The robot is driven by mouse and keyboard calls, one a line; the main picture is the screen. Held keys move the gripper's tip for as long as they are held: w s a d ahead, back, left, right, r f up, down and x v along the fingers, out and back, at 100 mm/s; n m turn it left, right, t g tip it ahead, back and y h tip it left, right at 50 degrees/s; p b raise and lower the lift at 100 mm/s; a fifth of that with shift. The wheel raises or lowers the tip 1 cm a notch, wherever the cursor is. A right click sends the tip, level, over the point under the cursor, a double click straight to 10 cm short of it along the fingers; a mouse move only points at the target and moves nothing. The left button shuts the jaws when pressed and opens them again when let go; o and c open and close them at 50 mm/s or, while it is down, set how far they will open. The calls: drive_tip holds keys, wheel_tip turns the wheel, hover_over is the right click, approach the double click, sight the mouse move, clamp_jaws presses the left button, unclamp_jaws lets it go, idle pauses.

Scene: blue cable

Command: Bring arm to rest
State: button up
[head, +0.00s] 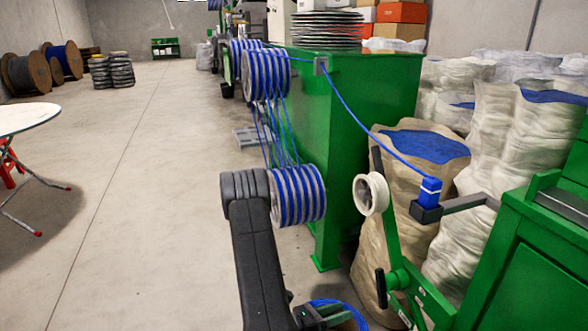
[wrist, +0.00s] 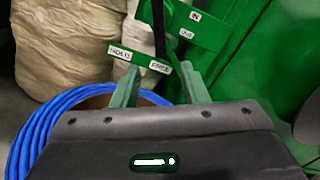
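My gripper (wrist: 158,72) shows in the wrist view with its two green fingers spread apart and nothing between them. In the head view my gripper (head: 325,311) is low at the bottom edge, partly cut off, at the end of my dark arm. A coil of blue cable (wrist: 38,128) lies behind and below the fingers in the wrist view, partly hidden by the gripper body. The coil also shows at the bottom of the head view (head: 345,305), mostly hidden.
A green machine (head: 345,130) with cable-wound pulleys (head: 298,195) stands close ahead. A green stand with a white wheel (head: 371,194) and sacks (head: 480,190) are right. A lever panel (wrist: 160,50) is near the fingers. Open floor (head: 130,200) lies left, beside a round table (head: 25,117).

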sight(380, 295)
drive_tip(key=b+x, duration=0.2)
drive_tip(key=x, duration=1.2)
drive_tip(key=shift+w+f+m+b, duration=0.2)
drive_tip(key=shift+m+b, duration=0.1)
drive_tip(key=shift+b, duration=0.1)
drive_tip(key=shift+w+a+m+b, duration=0.15)
drive_tip(key=shift+m+b, duration=0.15)
drive_tip(key=shift+m, duration=0.4)
drive_tip(key=shift+w+m+b, duration=0.2)
drive_tip(key=shift+m+b, duration=0.1)
drive_tip(key=shift+m, duration=0.4)
